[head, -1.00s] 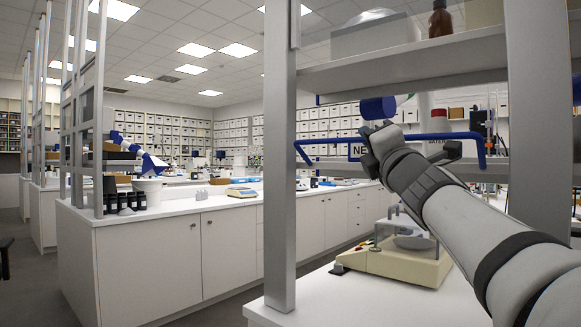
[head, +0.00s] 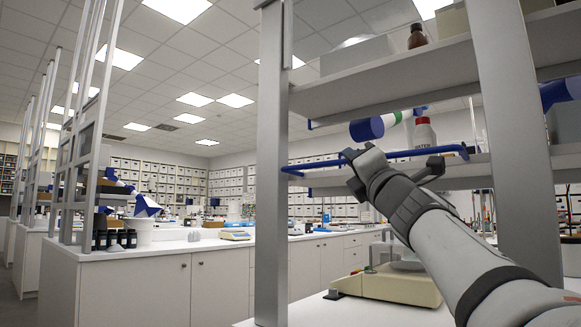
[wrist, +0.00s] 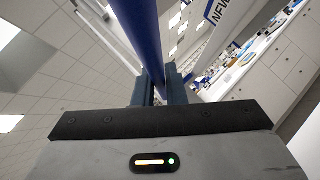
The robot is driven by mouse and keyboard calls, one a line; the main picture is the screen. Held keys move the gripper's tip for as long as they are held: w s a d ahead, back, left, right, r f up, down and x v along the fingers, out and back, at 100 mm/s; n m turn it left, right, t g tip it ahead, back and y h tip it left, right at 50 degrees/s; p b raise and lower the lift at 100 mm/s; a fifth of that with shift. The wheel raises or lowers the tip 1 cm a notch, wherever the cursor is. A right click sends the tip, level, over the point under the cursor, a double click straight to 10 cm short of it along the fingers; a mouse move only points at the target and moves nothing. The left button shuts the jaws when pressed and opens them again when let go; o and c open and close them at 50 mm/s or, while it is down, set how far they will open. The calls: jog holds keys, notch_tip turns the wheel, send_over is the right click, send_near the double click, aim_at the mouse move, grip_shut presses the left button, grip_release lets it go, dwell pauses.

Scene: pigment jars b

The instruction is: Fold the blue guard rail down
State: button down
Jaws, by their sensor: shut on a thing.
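The blue guard rail (head: 410,154) runs along the front of the middle shelf (head: 335,185), between two grey posts. It stands out in front of the shelf, a little above its edge. My gripper (head: 362,160) is at the rail's middle, coming from the lower right. In the wrist view, the rail (wrist: 140,30) passes between the two fingers (wrist: 160,90), which are shut on it. In the head view, my gripper hides part of the rail.
A blue cylinder (head: 367,129) and a white bottle with a red cap (head: 425,133) are just above and behind the rail. A beige-based device (head: 392,285) stands on the counter below. The left post (head: 270,150) is close to the rail's left end.

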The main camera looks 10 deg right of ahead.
jog(key=shift+d+f, duration=0.1)
jog(key=shift+f, duration=0.15)
dwell(0.3)
jog(key=c, duration=1.9)
grip_release()
jog(key=shift+c, duration=0.2)
jog(key=shift+o, duration=0.8)
jog(key=shift+s+d, duration=0.1)
jog(key=shift+s, duration=0.05)
jog(key=shift+o, duration=1.4)
